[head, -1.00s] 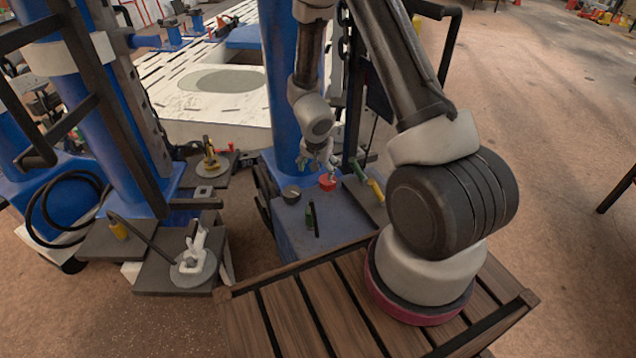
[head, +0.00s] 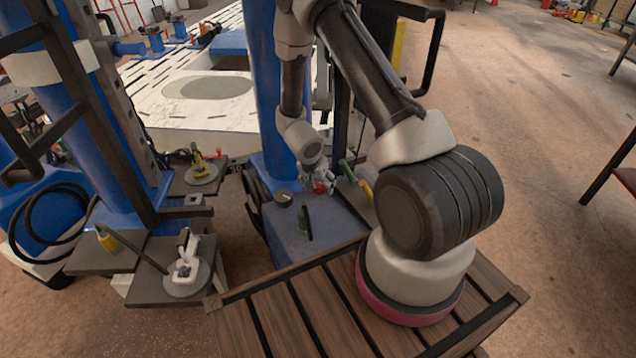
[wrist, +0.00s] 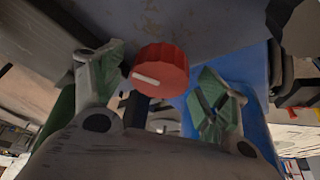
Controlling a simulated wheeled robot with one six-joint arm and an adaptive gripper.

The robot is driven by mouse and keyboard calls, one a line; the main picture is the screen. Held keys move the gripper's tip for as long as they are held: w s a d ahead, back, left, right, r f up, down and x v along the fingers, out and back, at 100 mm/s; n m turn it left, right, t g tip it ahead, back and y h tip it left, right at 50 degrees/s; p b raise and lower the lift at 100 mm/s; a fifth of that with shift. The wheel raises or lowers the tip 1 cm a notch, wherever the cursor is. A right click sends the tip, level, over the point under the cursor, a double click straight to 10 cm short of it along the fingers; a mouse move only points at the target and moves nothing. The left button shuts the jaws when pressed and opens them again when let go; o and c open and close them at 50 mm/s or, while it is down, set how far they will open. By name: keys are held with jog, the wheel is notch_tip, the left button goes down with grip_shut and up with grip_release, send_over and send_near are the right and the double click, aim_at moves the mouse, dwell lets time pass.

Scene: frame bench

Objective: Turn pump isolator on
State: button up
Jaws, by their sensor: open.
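A red round knob (head: 325,185) with a white pointer line is on the blue box (head: 338,226); no label is readable to tell me if it is the pump isolator. My gripper (head: 316,178) is at the red knob and partly covers it in the head view. In the wrist view the red knob (wrist: 160,70) sits between the spread green-padded fingers of my gripper (wrist: 160,74), with gaps visible on both sides. Its white line lies nearly level, tilted slightly down to the right. A dark round knob (head: 283,197) and a dark green upright lever (head: 307,222) are also on the box.
A yellow handle (head: 365,190) and a green handle (head: 345,167) are close right of my gripper. A blue column (head: 264,90) rises behind the box. Toggle clamps (head: 187,262) stand on plates at the left. Open floor lies to the right.

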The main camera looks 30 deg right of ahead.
jog(key=c, duration=1)
jog(key=shift+w+m+g+h, duration=0.1)
jog(key=shift+m+g+h, duration=0.3)
jog(key=shift+m, duration=1.05)
jog(key=shift+w+m+g+h, duration=0.1)
jog(key=shift+m+g, duration=0.6)
jog(key=shift+m, duration=0.75)
jog(key=o, duration=1)
